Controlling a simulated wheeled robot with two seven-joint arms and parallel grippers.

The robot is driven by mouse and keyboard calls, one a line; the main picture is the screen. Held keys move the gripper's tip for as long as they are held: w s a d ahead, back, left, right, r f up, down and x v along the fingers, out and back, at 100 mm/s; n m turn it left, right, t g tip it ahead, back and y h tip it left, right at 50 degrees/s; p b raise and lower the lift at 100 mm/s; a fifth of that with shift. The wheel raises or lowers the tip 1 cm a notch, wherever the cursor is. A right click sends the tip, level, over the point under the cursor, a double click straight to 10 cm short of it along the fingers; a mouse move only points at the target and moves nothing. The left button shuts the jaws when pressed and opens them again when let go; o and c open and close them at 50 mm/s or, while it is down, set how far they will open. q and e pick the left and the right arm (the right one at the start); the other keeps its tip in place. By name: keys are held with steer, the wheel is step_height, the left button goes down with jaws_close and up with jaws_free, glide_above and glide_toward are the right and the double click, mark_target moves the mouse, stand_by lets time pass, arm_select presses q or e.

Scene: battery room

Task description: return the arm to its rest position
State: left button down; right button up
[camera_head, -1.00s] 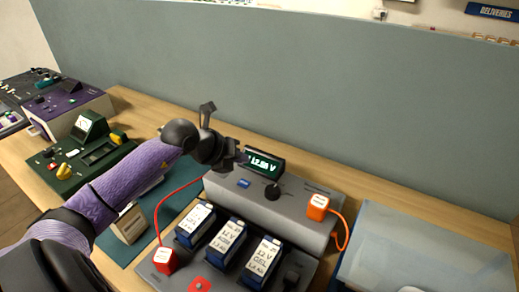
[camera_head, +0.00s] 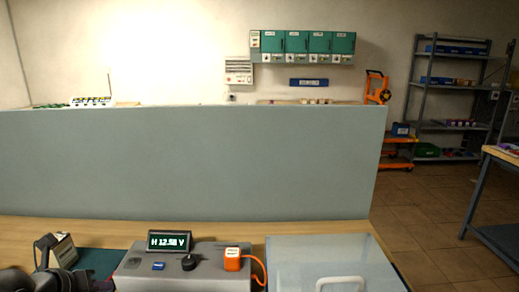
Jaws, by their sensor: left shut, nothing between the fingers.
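My left gripper (camera_head: 102,285) is at the bottom left edge of the head view, dark and partly cut off by the frame. It is shut and holds nothing. Its wrist is low in front of the beige box-shaped meter (camera_head: 64,251) and beside the grey tester unit (camera_head: 208,262). Most of my left arm is below the frame. My right gripper is not in view.
The tester's display (camera_head: 169,241) is lit, and an orange plug (camera_head: 232,259) with an orange cable sits on its right. A clear-lidded case (camera_head: 330,255) stands further right. A grey partition (camera_head: 190,160) rises behind the bench. Shelves (camera_head: 450,90) stand back right.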

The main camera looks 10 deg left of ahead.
arm_select(q)
steer(key=d+r+n+t+h, duration=0.55)
steer(key=d+t, duration=0.25)
steer(key=d, duration=0.4)
steer(key=s+a+f+n+g+y, duration=0.35)
steer(key=s+f+n+y, duration=0.45)
steer(key=n+y, duration=0.85)
steer(key=s+d+f+n+g+h, duration=0.5)
steer(key=s+d+f+g+h, duration=0.45)
steer(key=s, duration=0.45)
step_height(320, 180, down, 18)
steer(key=s+g, duration=0.2)
steer(key=s+a+f+g+b, duration=0.1)
steer(key=s+a+f, duration=0.1)
steer(key=s+f, duration=1)
steer(key=shift+s+a+f+y+b, duration=0.25)
steer(key=shift+s+y+b, duration=0.1)
steer(key=shift+s, duration=0.65)
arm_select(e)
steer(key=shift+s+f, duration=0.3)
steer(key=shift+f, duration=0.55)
